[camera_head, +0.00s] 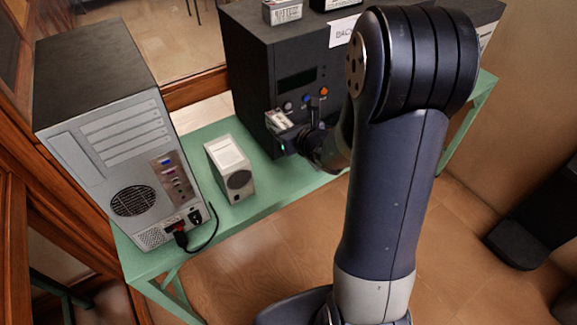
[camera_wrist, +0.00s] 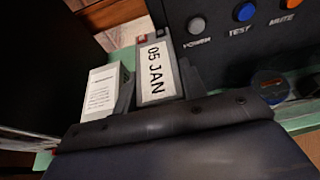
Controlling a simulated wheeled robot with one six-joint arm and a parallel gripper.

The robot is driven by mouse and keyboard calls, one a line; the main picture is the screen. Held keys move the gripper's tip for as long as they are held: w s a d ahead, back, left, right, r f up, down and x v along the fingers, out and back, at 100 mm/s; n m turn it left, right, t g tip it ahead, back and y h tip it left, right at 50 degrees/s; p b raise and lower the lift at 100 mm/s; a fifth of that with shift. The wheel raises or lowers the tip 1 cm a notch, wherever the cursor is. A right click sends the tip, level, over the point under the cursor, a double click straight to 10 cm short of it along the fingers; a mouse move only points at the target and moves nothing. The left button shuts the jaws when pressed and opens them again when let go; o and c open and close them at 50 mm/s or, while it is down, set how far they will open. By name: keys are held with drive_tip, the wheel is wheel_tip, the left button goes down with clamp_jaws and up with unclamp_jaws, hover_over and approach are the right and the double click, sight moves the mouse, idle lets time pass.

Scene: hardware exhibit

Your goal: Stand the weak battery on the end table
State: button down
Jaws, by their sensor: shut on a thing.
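My gripper (camera_head: 292,136) is shut on a small grey battery-like block (camera_head: 279,120) in front of the black cabinet. In the wrist view the block (camera_wrist: 157,74) lies between my fingers (camera_wrist: 158,90) and bears a white label reading "05 JAN". Its charge cannot be told. A similar block (camera_head: 282,13) with partly legible lettering stands on top of the cabinet, and part of another (camera_head: 338,3) shows beside it. The green table (camera_head: 265,198) is below my gripper; no other surface is clearly marked as the end table.
The black cabinet (camera_head: 257,70) has knobs labelled POWER, TEST and MUTE, and a paper sign (camera_head: 343,31). A grey computer tower (camera_head: 105,130) and a small pale box (camera_head: 229,167) stand on the table. A black cable (camera_head: 213,228) hangs from the tower. Bare tabletop lies around the pale box.

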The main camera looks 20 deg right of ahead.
wheel_tip(320, 180, down, 11)
drive_tip(key=b, duration=1.7)
hover_over(289, 183)
drive_tip(key=shift+a+f, duration=0.1)
drive_tip(key=shift+f, duration=3.7)
drive_tip(key=shift+f+b, duration=0.55)
drive_tip(key=shift+b, duration=0.15)
drive_tip(key=c, duration=0.8)
unclamp_jaws()
drive_tip(key=shift+o, duration=0.2)
drive_tip(key=shift+f, duration=0.1)
